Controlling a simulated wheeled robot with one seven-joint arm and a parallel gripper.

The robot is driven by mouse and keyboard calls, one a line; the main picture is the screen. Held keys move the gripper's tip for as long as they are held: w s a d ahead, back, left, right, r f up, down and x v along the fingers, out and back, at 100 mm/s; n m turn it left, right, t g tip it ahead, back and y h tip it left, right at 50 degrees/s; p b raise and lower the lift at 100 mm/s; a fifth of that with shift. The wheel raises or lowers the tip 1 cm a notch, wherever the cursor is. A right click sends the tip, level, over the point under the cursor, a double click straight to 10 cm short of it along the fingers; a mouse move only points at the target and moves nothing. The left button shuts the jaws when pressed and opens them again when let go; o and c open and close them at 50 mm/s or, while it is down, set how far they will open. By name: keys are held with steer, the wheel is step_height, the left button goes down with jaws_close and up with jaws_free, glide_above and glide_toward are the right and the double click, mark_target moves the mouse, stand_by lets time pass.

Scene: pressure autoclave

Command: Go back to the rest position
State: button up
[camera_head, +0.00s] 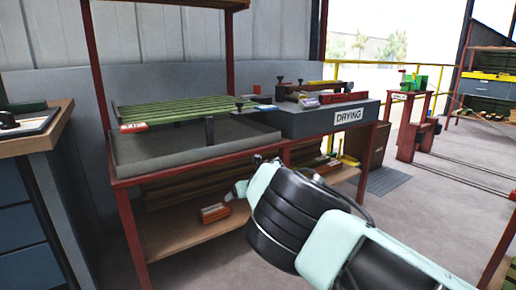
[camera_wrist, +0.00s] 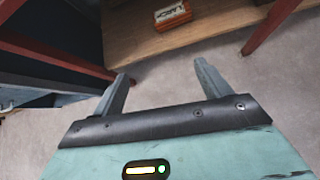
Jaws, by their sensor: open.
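My gripper (camera_wrist: 162,85) is open in the wrist view, with its two grey fingers apart and nothing between them. It points down toward the floor in front of the red-framed bench (camera_head: 128,228). In the head view my arm reaches in from the lower right, and the gripper end (camera_head: 238,190) shows small, in front of the bench and below its top. Most of the gripper is hidden behind my wrist there.
The bench has a grey tray (camera_head: 140,158) with a green slatted rack (camera_head: 190,108), and a grey "DRYING" block (camera_head: 300,124). An orange box (camera_head: 213,213) lies on the lower shelf; the wrist view shows it too (camera_wrist: 172,15). A wooden-topped cabinet (camera_head: 40,135) stands left.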

steer(key=w+d+r+m+t+h, duration=0.1)
steer(key=d+r+m+t, duration=0.2)
steer(key=d+r+m, duration=0.45)
steer(key=s+d+m+h, duration=0.3)
steer(key=s+d+m, duration=0.4)
steer(key=m, duration=0.6)
steer(key=s+d+r+m+g, duration=0.1)
steer(key=s+d+m+g, duration=0.2)
steer(key=s, duration=1.2)
steer(key=s+r+m+g+h, duration=0.1)
steer(key=s+m+g, duration=0.4)
steer(key=s, duration=1)
steer(key=s+d+r+m+g, duration=0.15)
steer(key=s+m, duration=0.35)
steer(key=s, duration=1.1)
step_height(320, 180, up, 33)
steer(key=g+p, duration=0.1)
steer(key=p, duration=3.2)
steer(key=shift+s+d+f+h, duration=0.2)
steer(key=shift+h, duration=0.1)
